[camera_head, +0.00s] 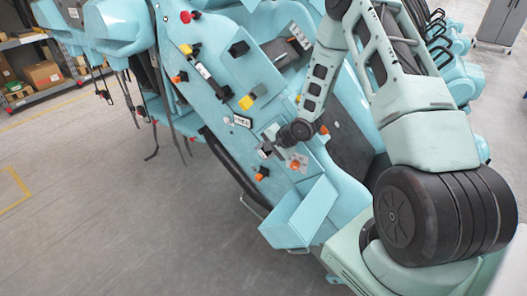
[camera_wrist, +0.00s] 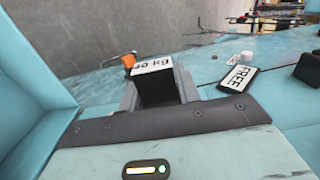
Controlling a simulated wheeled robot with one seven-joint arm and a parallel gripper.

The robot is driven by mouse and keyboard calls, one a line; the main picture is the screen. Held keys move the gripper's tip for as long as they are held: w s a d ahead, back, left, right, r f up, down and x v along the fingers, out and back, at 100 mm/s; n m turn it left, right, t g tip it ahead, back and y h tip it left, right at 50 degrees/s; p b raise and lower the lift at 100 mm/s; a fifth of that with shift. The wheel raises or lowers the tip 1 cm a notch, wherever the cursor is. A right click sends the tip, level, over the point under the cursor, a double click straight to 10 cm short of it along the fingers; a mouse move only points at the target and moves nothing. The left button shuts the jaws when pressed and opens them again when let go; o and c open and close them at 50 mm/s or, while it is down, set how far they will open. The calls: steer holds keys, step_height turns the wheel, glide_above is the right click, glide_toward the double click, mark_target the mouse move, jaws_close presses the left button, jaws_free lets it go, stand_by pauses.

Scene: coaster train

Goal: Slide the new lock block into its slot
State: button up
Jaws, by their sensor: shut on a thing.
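My gripper (camera_wrist: 157,92) is shut on a dark block (camera_wrist: 158,90) between its two grey fingers in the wrist view. A white label (camera_wrist: 153,66) with black print ending in "0 kg" shows at the block's far end; whether it is on the block I cannot tell. In the head view my gripper (camera_head: 270,146) is low over the light blue panel of the coaster car (camera_head: 225,95). The block is too small there to make out clearly. I cannot make out the slot, or whether the block touches it.
An orange piece (camera_wrist: 128,61) is close to the left finger. A "FREE" plate (camera_wrist: 237,79) lies to the right on the blue surface. A light blue open bin (camera_head: 300,212) is at the panel's lower end. Several coloured knobs stand along the panel. The floor at left is clear.

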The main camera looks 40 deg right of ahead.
steer(key=shift+w+d+p, duration=0.15)
steer(key=shift+d+p, duration=0.2)
steer(key=shift+d, duration=0.15)
steer(key=o, duration=1.2)
steer(key=shift+c, duration=0.2)
steer(key=shift+d, duration=0.1)
steer(key=p+v, duration=0.1)
steer(key=v, duration=1.6)
steer(key=shift+r, duration=0.1)
